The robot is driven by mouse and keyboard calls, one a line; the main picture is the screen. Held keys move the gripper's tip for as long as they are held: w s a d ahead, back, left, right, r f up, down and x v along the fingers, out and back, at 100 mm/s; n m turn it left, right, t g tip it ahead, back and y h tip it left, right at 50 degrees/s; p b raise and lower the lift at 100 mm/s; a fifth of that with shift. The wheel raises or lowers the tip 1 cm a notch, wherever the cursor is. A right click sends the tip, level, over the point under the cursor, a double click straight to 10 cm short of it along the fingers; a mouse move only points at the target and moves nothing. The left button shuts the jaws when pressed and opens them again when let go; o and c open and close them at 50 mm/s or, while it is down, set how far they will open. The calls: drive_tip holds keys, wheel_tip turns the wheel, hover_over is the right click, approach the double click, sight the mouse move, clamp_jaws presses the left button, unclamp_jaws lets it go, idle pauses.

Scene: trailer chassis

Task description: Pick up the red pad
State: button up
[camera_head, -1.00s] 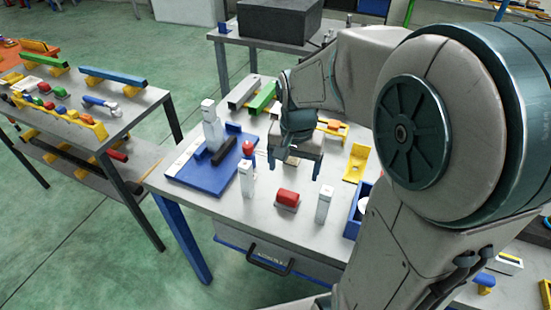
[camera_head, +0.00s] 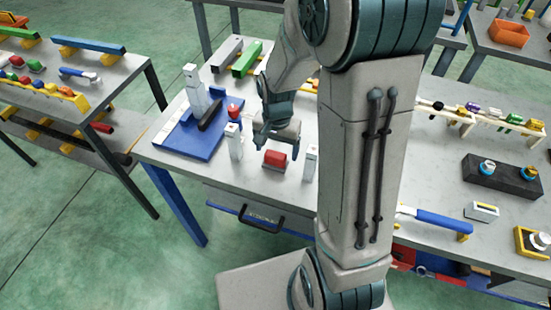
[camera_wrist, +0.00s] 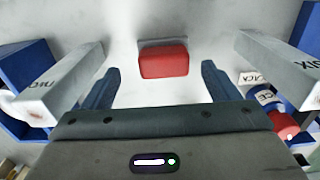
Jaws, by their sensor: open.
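The red pad (camera_head: 275,158) is a small rounded red block on a thin pale base, lying on the grey table near its front edge. It shows in the wrist view (camera_wrist: 163,63) at the upper middle, ahead of and roughly centred between my fingertips. My gripper (camera_head: 277,143) hangs just above and behind the pad in the head view. Its two fingers are spread and empty in the wrist view (camera_wrist: 160,68). I cannot tell the exact height gap to the pad.
White upright posts stand on both sides of the pad, one left (camera_head: 236,141) and one right (camera_head: 310,163), close to my fingers in the wrist view. A blue fixture plate (camera_head: 190,140) lies left. A drawer handle (camera_head: 262,219) is below the table edge. My arm hides the table's middle.

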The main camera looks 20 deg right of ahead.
sight(276, 154)
drive_tip(key=shift+w+f+p, duration=0.15)
drive_tip(key=shift+f+p, duration=0.05)
drive_tip(key=shift+f, duration=0.9)
drive_tip(key=shift+w+f+p, duration=0.15)
drive_tip(key=shift+f+p, duration=0.05)
drive_tip(key=shift+f, duration=0.9)
drive_tip(key=c, duration=1.2)
drive_tip(key=shift+r, duration=0.1)
